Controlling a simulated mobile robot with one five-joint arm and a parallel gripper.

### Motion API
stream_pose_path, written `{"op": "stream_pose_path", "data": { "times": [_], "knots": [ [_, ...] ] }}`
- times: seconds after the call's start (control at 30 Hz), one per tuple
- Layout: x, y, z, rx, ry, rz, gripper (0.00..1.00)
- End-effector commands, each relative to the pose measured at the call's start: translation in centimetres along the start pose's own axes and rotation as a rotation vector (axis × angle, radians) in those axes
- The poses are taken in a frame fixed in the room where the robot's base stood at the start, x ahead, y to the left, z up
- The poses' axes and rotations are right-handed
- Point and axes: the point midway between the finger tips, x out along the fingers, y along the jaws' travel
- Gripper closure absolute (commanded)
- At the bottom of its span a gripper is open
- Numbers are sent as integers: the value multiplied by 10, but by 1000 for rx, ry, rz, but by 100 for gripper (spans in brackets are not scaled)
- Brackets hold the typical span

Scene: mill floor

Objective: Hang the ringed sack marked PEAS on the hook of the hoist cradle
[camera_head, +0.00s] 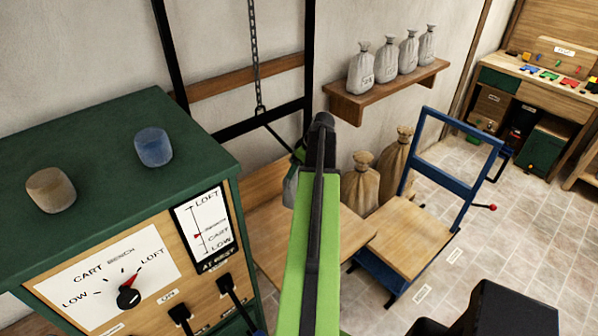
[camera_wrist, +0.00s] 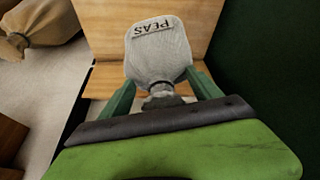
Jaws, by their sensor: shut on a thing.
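The grey sack marked PEAS (camera_wrist: 158,58) shows in the wrist view, its label upside down. My gripper (camera_wrist: 163,92) has its green fingers on either side of the sack's neck and is shut on it. Its ring is not clear to see. In the head view my green arm covers most of the gripper, and a sliver of the grey sack (camera_head: 290,190) shows at its left edge. The hoist chain (camera_head: 255,60) hangs behind, with dark slanting bars (camera_head: 277,134) below it that run behind my arm. I cannot make out the cradle's hook.
A wooden platform (camera_head: 262,220) lies below the chain. A green control cabinet (camera_head: 95,150) stands at left, with dial and levers. Brown sacks (camera_head: 364,185) and a blue cart (camera_head: 405,238) stand at right. A wall shelf (camera_head: 385,92) bears several grey sacks.

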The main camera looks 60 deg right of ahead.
Motion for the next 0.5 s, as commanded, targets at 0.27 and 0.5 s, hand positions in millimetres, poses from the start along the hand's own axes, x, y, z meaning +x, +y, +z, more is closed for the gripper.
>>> {"op": "stream_pose_path", "data": {
  "times": [0.27,0.5],
  "knots": [
    [16,3,-5,-1,0,0,100],
    [25,1,-3,-5,-6,-4,100]
  ]
}}
